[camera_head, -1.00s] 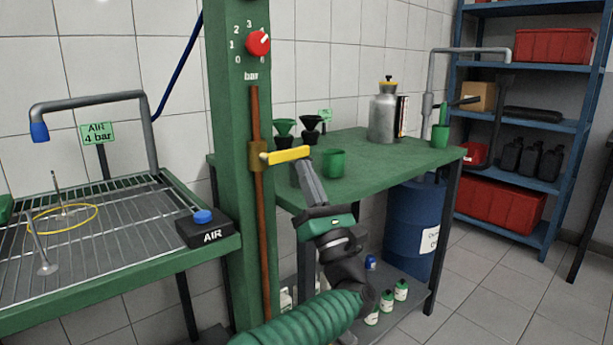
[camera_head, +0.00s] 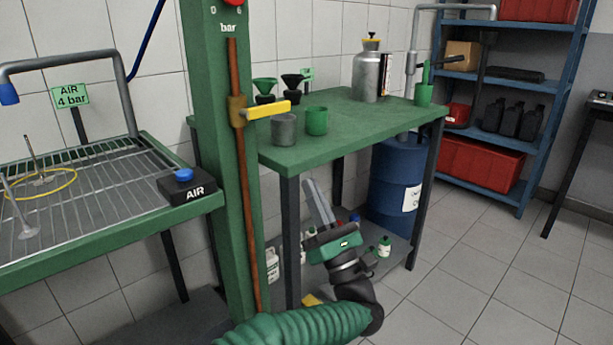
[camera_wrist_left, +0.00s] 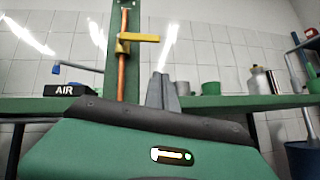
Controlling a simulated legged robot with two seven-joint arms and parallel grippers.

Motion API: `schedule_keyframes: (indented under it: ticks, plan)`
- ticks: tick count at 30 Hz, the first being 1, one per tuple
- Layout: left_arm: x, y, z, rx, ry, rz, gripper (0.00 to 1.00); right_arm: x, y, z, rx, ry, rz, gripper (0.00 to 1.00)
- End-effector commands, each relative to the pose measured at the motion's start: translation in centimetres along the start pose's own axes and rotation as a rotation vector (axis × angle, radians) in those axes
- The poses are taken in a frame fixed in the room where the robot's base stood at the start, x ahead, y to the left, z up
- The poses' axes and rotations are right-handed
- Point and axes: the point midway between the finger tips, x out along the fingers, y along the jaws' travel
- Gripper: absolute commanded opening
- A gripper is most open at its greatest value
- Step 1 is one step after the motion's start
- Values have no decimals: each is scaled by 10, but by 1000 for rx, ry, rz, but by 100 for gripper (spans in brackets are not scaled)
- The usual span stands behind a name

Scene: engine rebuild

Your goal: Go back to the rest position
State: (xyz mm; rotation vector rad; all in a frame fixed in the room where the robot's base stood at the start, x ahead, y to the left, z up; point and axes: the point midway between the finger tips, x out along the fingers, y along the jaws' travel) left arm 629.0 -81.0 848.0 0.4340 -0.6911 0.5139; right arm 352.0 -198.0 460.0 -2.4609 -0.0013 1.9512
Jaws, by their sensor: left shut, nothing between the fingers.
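My left gripper (camera_head: 319,203) is shut and empty. In the head view it points up in front of the green table's (camera_head: 330,150) front edge, below the tabletop. The left wrist view shows its closed grey fingers (camera_wrist_left: 163,92) upright in the middle, with the yellow lever (camera_wrist_left: 139,38) above and to their left. In the head view the yellow lever (camera_head: 267,110) sits on the brown rod of the green column (camera_head: 215,170), above and to the left of the gripper, and the gripper is apart from it. My right gripper is not in view.
A grey cup (camera_head: 284,129) and a green cup (camera_head: 317,121) stand near the table's front left. The wash tray with a wire grid (camera_head: 90,205) is at left. A blue drum (camera_head: 396,180) and several bottles are under the table. Open floor (camera_head: 470,270) lies at right.

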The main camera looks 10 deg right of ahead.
Motion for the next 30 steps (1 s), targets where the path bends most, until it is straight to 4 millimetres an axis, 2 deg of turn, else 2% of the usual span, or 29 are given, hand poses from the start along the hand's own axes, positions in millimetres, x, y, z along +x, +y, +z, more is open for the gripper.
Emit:
schedule_keyframes:
  ticks: [7, 10, 12, 14, 15, 17, 18, 20, 21, 23, 24, 26, 27, 30]
  plan:
    - [0, 0, 0, 4, -1, -4, 0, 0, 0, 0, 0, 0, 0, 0]
    - [8, -10, 8, 87, -35, -91, 0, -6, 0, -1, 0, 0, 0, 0]
    - [12, -29, 17, 252, -99, -248, 0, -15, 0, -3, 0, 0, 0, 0]
    - [9, -48, 13, 475, -182, -435, 0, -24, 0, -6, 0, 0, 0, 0]
    - [1, -56, 1, 654, -245, -573, 0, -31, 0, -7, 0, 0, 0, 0]
    - [-19, -57, -32, 934, -343, -790, 0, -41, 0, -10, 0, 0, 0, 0]
    - [-37, -47, -62, 1115, -406, -940, 0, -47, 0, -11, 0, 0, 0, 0]
    - [-65, -22, -106, 1331, -486, -1144, 0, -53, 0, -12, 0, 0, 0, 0]
    - [-83, -1, -131, 1441, -532, -1268, 0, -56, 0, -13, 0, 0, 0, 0]
    - [-110, 36, -164, 1570, -592, -1445, 0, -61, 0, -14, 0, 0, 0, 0]
    - [-128, 63, -182, 1634, -630, -1562, 0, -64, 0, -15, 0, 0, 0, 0]
    - [-154, 104, -203, 1699, -686, -1729, 0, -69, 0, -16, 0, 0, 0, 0]
    - [-171, 131, -213, 1724, -720, -1834, 0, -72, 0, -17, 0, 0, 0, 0]
    - [-212, 193, -228, 1731, -803, -2071, 0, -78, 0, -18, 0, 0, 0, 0]
